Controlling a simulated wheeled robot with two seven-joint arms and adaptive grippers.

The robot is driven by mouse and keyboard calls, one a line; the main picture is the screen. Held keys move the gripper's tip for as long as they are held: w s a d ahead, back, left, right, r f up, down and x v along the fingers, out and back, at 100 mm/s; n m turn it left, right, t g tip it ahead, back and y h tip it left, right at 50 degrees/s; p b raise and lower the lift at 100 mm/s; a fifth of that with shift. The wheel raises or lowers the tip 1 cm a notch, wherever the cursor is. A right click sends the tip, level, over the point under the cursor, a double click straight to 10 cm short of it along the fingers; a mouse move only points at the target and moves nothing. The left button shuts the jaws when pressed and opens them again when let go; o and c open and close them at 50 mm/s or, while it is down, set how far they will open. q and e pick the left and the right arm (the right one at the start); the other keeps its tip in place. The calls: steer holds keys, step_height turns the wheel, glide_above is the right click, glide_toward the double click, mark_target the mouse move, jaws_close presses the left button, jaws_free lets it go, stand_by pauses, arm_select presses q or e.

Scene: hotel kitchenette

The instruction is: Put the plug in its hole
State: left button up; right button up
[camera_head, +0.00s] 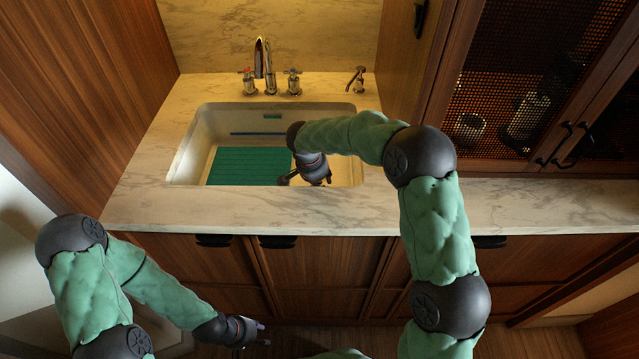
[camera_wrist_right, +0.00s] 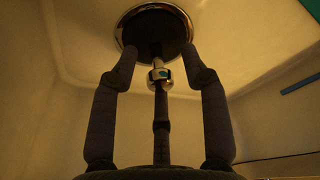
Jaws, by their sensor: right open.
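In the right wrist view a dark round piece with a bright chrome rim (camera_wrist_right: 184,24) shows at the sink floor, just beyond my fingertips. A small chrome knob (camera_wrist_right: 159,76) with a green reflection stands between the fingers of my right gripper (camera_wrist_right: 160,72), in line with the dark round. I take it as the plug's knob; I cannot tell whether the plug sits in the hole. The fingers are apart on either side of it. In the head view my right gripper (camera_head: 306,179) is down in the sink's right part, hiding the drain. My left gripper (camera_head: 262,334) is open and empty, low before the cabinets.
The white sink (camera_head: 197,140) has a teal mat (camera_head: 245,166) on its left side and a blue strip (camera_head: 257,134) at its back. The faucet (camera_head: 262,65) and handles stand behind it. The marble counter (camera_head: 530,203) to the right is clear.

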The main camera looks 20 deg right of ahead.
steer(key=p+v, duration=0.4)
steer(key=v, duration=0.7)
steer(key=shift+r, duration=0.25)
stand_by(0.8)
